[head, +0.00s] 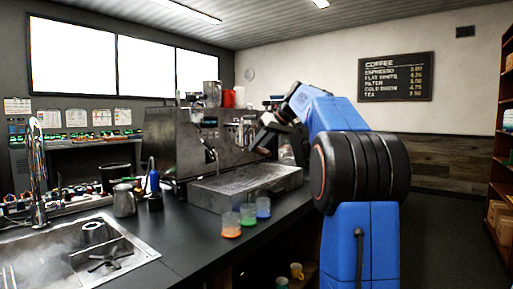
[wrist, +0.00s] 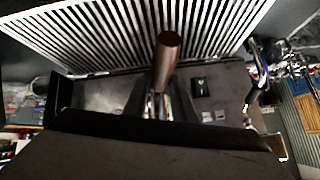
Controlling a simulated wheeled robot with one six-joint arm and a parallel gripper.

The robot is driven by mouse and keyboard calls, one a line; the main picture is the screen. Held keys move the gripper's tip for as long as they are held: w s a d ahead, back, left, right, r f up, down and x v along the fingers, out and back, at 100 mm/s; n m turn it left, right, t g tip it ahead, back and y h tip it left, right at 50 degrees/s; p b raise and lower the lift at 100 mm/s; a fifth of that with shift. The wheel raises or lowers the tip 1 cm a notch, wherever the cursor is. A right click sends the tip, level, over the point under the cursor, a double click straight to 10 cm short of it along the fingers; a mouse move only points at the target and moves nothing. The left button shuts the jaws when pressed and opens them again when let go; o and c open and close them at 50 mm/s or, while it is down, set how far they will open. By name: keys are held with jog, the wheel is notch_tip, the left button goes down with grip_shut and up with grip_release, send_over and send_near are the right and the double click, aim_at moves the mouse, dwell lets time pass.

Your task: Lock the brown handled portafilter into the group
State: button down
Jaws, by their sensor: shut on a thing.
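The portafilter shows its brown handle (wrist: 168,60) in the wrist view, with a bright metal neck below it. My gripper (wrist: 158,105) is shut on the portafilter; its dark body covers the lower part of that view and hides the basket end. In the head view my gripper (head: 265,138) is at the front right of the steel espresso machine (head: 172,140), above the drip tray. The group lies around the gripper there, too small and dark to make out. I cannot tell whether the portafilter sits in the group or below it.
The drip tray (head: 225,199) sticks out at the machine's front; its slatted grille (wrist: 90,35) fills the top of the wrist view. Orange, green and blue cups (head: 231,224) stand before it. A steel pitcher (head: 124,200) and the sink (head: 75,262) are at left.

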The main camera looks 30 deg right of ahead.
jog(key=shift+w+d+n+g+y, duration=0.25)
jog(key=shift+d+n+y, duration=0.3)
jog(key=shift+n, duration=0.15)
jog(key=shift+w+d+n+g+y, duration=0.1)
jog(key=shift+d+n+g+y, duration=0.15)
jog(key=shift+d+n+y, duration=0.35)
jog(key=c, duration=1.4)
grip_release()
jog(key=v, duration=1.7)
jog(key=shift+s+r, duration=0.2)
jog(key=shift+r, duration=0.05)
jog(key=shift+s+a, duration=0.1)
jog(key=shift+a, duration=0.05)
